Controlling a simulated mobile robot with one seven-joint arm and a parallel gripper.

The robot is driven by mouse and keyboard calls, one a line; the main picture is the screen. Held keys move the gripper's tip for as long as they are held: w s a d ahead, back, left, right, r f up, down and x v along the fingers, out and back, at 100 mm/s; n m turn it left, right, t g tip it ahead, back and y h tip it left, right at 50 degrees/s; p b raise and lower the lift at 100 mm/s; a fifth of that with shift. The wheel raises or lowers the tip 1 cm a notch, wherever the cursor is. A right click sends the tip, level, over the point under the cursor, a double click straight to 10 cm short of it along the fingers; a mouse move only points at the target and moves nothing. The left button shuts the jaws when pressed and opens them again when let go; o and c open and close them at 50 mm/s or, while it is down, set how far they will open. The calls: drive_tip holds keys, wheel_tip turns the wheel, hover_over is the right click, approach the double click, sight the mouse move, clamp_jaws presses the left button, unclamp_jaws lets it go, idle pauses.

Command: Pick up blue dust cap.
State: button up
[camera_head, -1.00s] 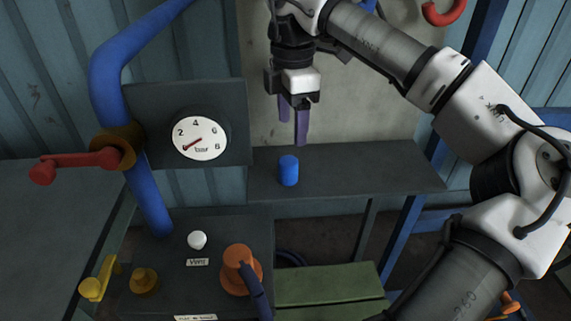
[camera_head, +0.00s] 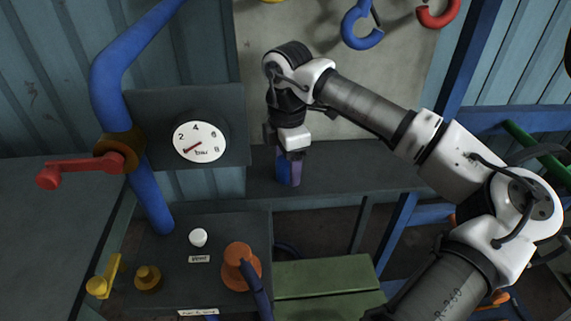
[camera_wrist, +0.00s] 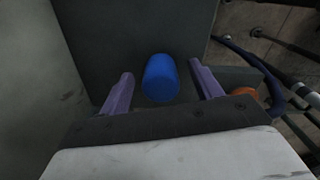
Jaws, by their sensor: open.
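The blue dust cap (camera_wrist: 160,78) is a small blue cylinder standing upright on the dark grey shelf (camera_wrist: 100,30). In the wrist view it lies between the two purple fingers of my gripper (camera_wrist: 163,88), with a gap showing on each side. My gripper is open. In the head view my gripper (camera_head: 288,170) is down at the shelf, and its fingers hide much of the cap (camera_head: 283,168). I cannot tell from these views whether a finger touches the cap.
A pressure gauge (camera_head: 199,142) on a dark panel stands left of my gripper. A blue pipe with a red lever (camera_head: 80,167) is further left. The shelf's right side is clear.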

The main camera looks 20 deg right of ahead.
drive_tip(key=c, duration=1.1)
drive_tip(key=shift+r, duration=0.15)
